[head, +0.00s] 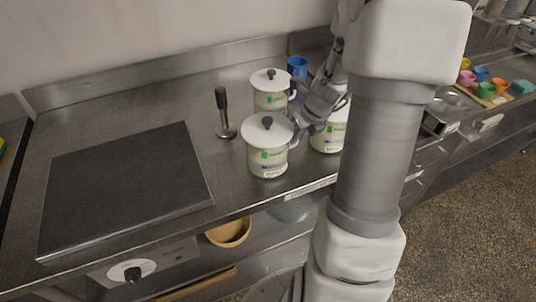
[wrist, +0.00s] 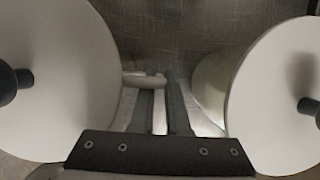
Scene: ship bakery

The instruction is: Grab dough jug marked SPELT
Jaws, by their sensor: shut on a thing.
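Three white lidded jugs with green marks stand on the steel counter: a front jug (head: 268,158), a back jug (head: 270,98) and a right jug (head: 327,138), partly hidden by my arm. The label words are too small to read. My gripper (head: 303,121) is between the front and right jugs, shut on what appears to be the front jug's handle. In the wrist view, a pale handle (wrist: 143,80) reaches from the left lid (wrist: 60,75) to my fingers (wrist: 160,108); another lid (wrist: 275,95) is at right.
A dark flat slab (head: 125,185) lies on the counter at left. A metal tool with a dark handle (head: 222,102) stands left of the jugs. A blue cup (head: 297,66) is behind them. Colourful cups (head: 484,90) stand far right. The counter's front edge is close to the front jug.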

